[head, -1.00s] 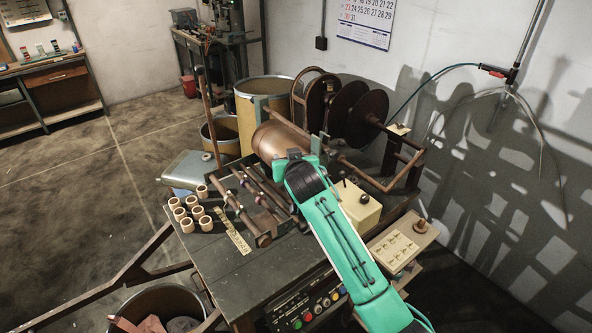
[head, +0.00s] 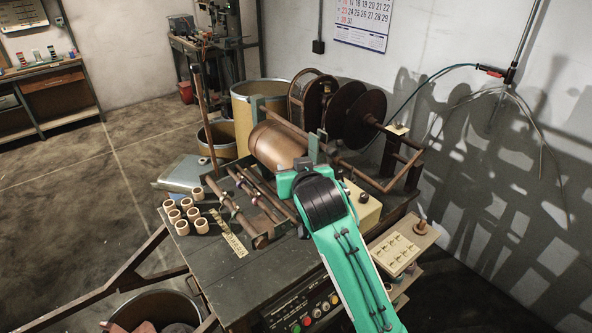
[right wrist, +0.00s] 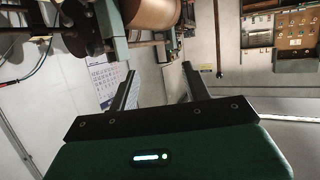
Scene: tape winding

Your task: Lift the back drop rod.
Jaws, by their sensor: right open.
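A long brown rod (head: 360,176) runs past the copper drum (head: 278,146) and bends up at its right end. Brown rods (head: 262,194) with rings lie side by side on the bench, left of my right arm. I cannot tell for certain which one is the back drop rod. My right gripper (right wrist: 158,70) is open and empty. In the head view the green arm covers part of the bench and rod. My left gripper is not in view.
Several wooden spools (head: 182,213) and a paper scale (head: 229,233) lie on the bench (head: 215,268). A cream box (head: 363,204) stands right of my wrist. Large dark discs (head: 361,112) stand behind it. A labelled board (head: 399,252) is at the right.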

